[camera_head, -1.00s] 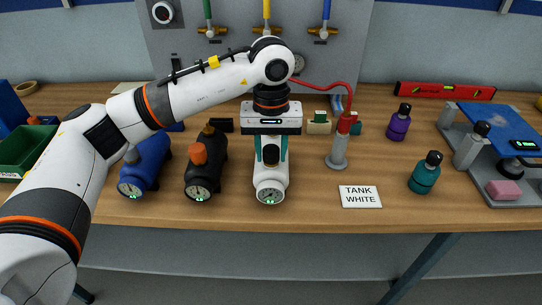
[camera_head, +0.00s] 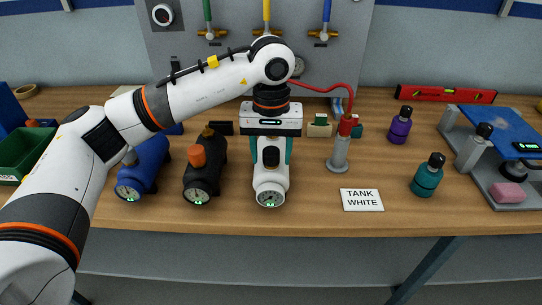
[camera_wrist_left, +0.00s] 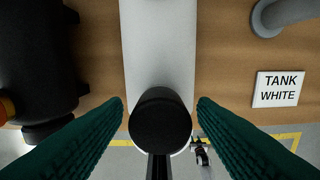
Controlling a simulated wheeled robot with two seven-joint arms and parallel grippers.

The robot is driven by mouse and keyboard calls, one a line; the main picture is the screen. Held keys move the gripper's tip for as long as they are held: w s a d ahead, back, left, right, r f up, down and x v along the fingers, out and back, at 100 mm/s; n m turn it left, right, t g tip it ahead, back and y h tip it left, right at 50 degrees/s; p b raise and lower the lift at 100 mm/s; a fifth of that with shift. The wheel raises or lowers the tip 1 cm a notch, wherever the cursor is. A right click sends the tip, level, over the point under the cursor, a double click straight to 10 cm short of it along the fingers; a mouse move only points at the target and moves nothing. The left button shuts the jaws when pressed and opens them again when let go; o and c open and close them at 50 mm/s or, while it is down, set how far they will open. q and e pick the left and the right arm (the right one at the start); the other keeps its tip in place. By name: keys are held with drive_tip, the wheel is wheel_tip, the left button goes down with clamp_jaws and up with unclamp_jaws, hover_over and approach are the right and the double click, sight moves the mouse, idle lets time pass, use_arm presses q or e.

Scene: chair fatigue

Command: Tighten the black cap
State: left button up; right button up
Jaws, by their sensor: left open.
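The white tank (camera_head: 270,185) lies on the workbench with its round gauge facing the front edge. Its black cap (camera_head: 271,156) stands upright on top, and in the left wrist view the black cap (camera_wrist_left: 160,122) is seen from above. My left gripper (camera_head: 271,162) points straight down over the tank. Its two teal fingers are open on either side of the cap, with a gap on each side in the left wrist view. A white sign (camera_head: 361,200) reading "TANK WHITE" lies to the right of the tank.
To the left are a black tank (camera_head: 205,175) with an orange cap and a blue tank (camera_head: 146,172). To the right are a grey pump with a red top (camera_head: 340,150), a teal bottle (camera_head: 426,180) and a purple bottle (camera_head: 399,128). Valves hang on the back panel.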

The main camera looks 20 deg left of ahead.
use_arm(q)
drive_tip(key=shift+n, duration=1.1)
drive_tip(key=n, duration=0.4)
drive_tip(key=shift+b, duration=0.4)
drive_tip(key=shift+n, duration=2)
